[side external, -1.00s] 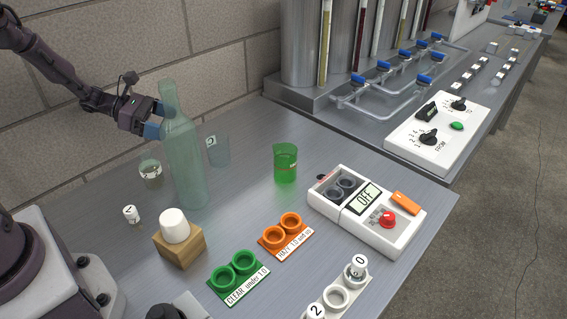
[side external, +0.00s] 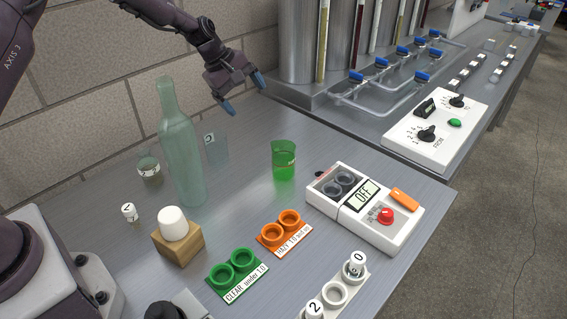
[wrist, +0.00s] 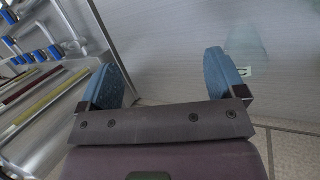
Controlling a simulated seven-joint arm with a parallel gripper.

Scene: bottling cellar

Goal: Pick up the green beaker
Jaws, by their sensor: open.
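The green beaker (side external: 284,161) stands upright on the grey metal bench in the side external view, left of the white meter. It holds some green liquid. My gripper (side external: 244,95) is above the back part of the bench, up and to the left of the beaker and apart from it. Its blue fingertips are spread and empty. In the wrist view my gripper (wrist: 168,82) is open with only bench surface between its fingers, and I cannot make out the green beaker there.
A tall glass bottle (side external: 182,150) and clear beakers (side external: 214,147) (side external: 149,169) stand left of the green beaker. The meter (side external: 364,207) is to its right. Orange (side external: 270,240) and green (side external: 222,281) holders lie in front. Valves and pipes (side external: 385,88) line the back right.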

